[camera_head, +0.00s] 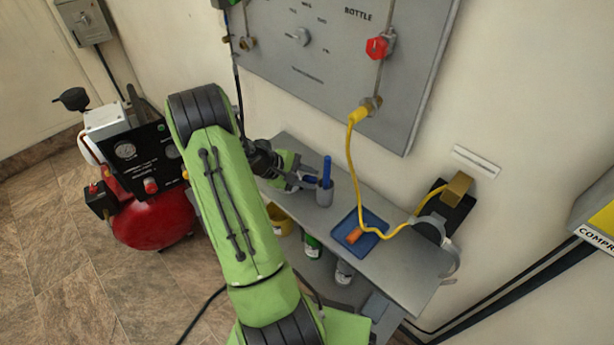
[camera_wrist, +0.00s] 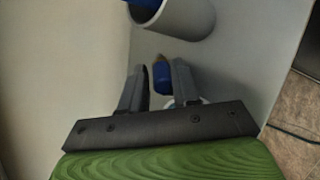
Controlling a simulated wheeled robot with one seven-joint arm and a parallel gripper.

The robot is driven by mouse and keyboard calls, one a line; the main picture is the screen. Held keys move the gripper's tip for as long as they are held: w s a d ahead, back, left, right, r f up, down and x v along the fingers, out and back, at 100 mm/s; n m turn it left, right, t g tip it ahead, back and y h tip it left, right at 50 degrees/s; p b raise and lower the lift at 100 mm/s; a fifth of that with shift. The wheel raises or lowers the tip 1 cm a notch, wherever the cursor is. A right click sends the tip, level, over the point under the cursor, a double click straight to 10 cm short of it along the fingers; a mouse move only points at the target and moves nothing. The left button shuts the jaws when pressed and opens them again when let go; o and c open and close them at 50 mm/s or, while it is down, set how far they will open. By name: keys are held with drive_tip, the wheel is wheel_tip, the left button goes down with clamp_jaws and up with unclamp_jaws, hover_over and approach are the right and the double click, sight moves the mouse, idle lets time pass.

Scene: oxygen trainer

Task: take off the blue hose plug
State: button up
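In the wrist view a small blue piece with a brass-coloured tip (camera_wrist: 162,76), which looks like the blue hose plug, lies between the two dark fingers of my gripper (camera_wrist: 160,80). The right finger is close against it or touching; a narrow gap shows at the left finger. The fingers stand apart. In the head view my gripper (camera_head: 306,182) is low over the grey shelf, just left of a grey cup (camera_head: 325,195). A bit of blue shows at the fingers there. Whatever the blue piece is joined to is hidden by my arm and fingers.
A blue stick (camera_head: 327,168) stands in the cup. A yellow hose (camera_head: 349,160) runs from the wall panel (camera_head: 330,60) across a blue tray (camera_head: 374,222) with an orange piece (camera_head: 354,236). A red compressor (camera_head: 155,220) stands at left. A yellow container (camera_head: 279,219) is under the shelf.

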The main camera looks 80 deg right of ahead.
drive_tip(key=o, duration=0.3)
drive_tip(key=shift+o, duration=0.2)
drive_tip(key=p+v, duration=0.4)
drive_tip(key=v, duration=1.2)
drive_tip(key=shift+s, duration=0.1)
